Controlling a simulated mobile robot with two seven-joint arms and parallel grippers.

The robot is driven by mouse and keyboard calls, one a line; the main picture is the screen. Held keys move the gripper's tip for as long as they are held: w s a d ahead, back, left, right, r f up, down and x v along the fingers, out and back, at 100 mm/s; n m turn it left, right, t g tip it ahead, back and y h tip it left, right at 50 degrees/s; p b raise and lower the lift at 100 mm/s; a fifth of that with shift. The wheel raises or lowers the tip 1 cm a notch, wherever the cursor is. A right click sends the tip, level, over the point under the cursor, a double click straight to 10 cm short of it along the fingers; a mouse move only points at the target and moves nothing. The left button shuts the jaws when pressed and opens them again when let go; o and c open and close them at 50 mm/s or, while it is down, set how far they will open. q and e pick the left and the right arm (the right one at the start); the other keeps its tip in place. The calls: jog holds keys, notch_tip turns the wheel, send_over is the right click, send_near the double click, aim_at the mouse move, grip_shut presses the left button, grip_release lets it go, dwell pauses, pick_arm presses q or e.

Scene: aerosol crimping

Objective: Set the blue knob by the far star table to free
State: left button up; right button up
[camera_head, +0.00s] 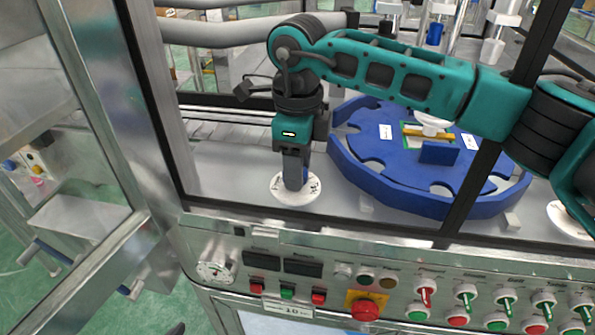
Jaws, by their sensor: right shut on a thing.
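My right gripper (294,178) points straight down at a round white dial plate (286,199) on the steel deck. It is shut on the blue knob at the middle of this plate. The fingers hide nearly all of the knob, so its pointing direction cannot be read. The marks on the plate are too small to read. The blue star table (365,178) lies just right of the gripper. My left gripper is not in view.
A second white dial plate (562,214) is partly hidden at the right edge. A dark frame post (470,195) crosses in front of the star table. A glazed door (75,110) stands at left.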

jog(key=n+b, duration=0.2)
jog(key=n, duration=0.4)
jog(key=shift+w+n, duration=0.15)
jog(key=shift+n, duration=0.15)
jog(key=n, duration=0.5)
jog(key=shift+w+n+b, duration=0.1)
jog(key=shift+n+b, duration=0.2)
jog(key=o, duration=1.1)
jog(key=shift+c, duration=0.2)
notch_tip(320, 180, up, 13)
jog(key=p, duration=0.1)
